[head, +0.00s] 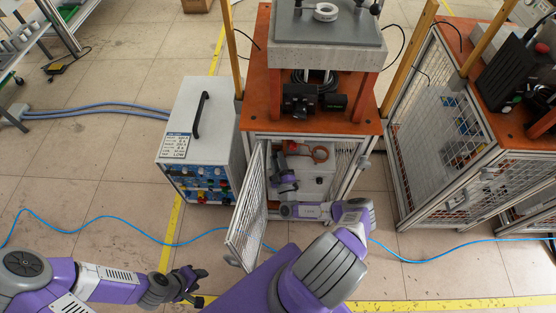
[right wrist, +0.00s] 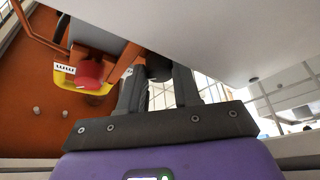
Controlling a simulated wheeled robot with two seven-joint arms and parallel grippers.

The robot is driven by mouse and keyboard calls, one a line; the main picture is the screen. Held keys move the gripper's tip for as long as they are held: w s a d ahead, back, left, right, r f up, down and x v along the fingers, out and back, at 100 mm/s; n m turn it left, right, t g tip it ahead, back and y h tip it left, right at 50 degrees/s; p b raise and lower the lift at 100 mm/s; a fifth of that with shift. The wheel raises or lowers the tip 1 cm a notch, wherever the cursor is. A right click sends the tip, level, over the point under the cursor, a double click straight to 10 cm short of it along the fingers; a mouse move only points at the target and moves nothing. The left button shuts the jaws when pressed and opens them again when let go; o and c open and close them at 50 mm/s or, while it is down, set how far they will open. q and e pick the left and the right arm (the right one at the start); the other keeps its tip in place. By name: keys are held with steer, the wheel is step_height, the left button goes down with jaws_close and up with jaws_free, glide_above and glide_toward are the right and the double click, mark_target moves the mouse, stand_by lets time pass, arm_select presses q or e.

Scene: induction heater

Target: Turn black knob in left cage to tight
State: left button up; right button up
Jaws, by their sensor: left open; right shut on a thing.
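The left cage (head: 312,128) has an orange top, and its mesh door (head: 247,212) stands open toward me. My right arm reaches through the opening. My right gripper (head: 281,165) is inside, beside a white box (head: 316,187). In the right wrist view, the fingers (right wrist: 160,82) are shut on a small dark piece, the black knob (right wrist: 158,67), at the white box's edge. The fingers mostly hide it, so its turn position cannot be read. My left gripper (head: 188,284) is open and empty, low in front of the cage, left of the door.
A red button on a yellow base (right wrist: 88,78) and an orange bar sit close left of the right fingers. A white power unit (head: 200,135) stands left of the cage. Another cage (head: 445,130) stands right. Blue cable crosses the floor.

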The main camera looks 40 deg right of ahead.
stand_by(0.5)
steer(key=o, duration=1.1)
steer(key=shift+c, duration=0.2)
